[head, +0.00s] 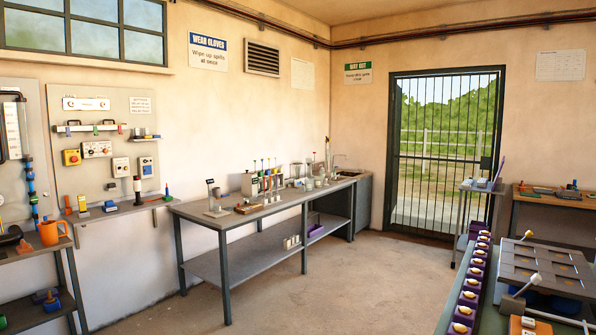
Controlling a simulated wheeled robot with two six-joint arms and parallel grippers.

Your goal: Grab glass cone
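A long grey lab bench (258,217) stands against the back wall in the head view. Small clear and pale glassware (308,183) is clustered toward its far right end, near a sink tap. The pieces are too small to tell which one is the glass cone. Coloured-top bottles or tools (262,181) stand in the middle of the bench. Neither of my grippers is in view.
A barred gate (445,150) stands at the back right. Open concrete floor (350,285) lies before the bench. A shelf unit with an orange mug (50,232) is at left.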

